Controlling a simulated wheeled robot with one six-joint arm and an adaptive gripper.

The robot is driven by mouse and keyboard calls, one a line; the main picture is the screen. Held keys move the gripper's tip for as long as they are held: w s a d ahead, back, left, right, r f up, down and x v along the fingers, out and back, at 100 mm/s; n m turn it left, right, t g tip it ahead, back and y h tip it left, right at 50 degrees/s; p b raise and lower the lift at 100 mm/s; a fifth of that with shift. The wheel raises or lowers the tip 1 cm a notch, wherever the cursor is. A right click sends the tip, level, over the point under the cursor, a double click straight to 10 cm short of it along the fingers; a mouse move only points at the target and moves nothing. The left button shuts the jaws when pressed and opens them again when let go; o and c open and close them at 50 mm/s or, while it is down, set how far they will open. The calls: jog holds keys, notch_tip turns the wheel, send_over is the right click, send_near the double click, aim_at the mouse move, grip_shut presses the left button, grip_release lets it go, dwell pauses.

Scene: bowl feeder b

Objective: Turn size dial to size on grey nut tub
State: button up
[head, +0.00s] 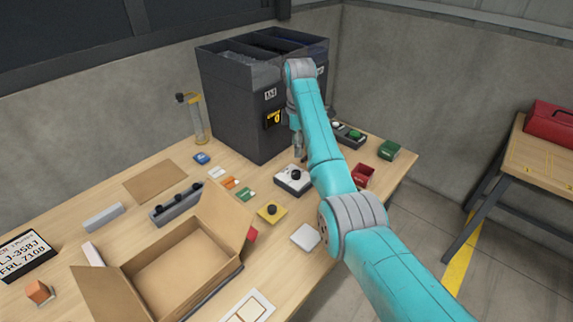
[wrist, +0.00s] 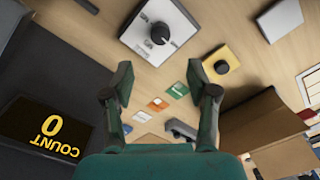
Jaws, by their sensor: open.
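The size dial, as I take it, is a black knob (head: 295,174) on a white box (head: 284,185) in front of the dark bins. In the wrist view the knob (wrist: 160,34) sits among small printed marks on the white box (wrist: 136,40); its exact setting is too small to read. My gripper (wrist: 160,76) is open and empty, its fingers apart, with the dial beyond the fingertips and not touched. A tall dark grey double tub (head: 235,110) stands at the back, with a small white label (head: 270,94) that I cannot read surely.
A yellow box with a black knob (head: 271,210) stands near the dial. The counter display (wrist: 45,128) shows 0. Red (head: 363,175) and green (head: 388,150) bins lie to the right. An open cardboard box (head: 180,265) fills the front left. Small coloured cards lie between.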

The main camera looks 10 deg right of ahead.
aim_at(296, 172)
notch_tip(296, 172, down, 11)
jog(key=shift+r, duration=0.15)
dwell(0.4)
grip_shut()
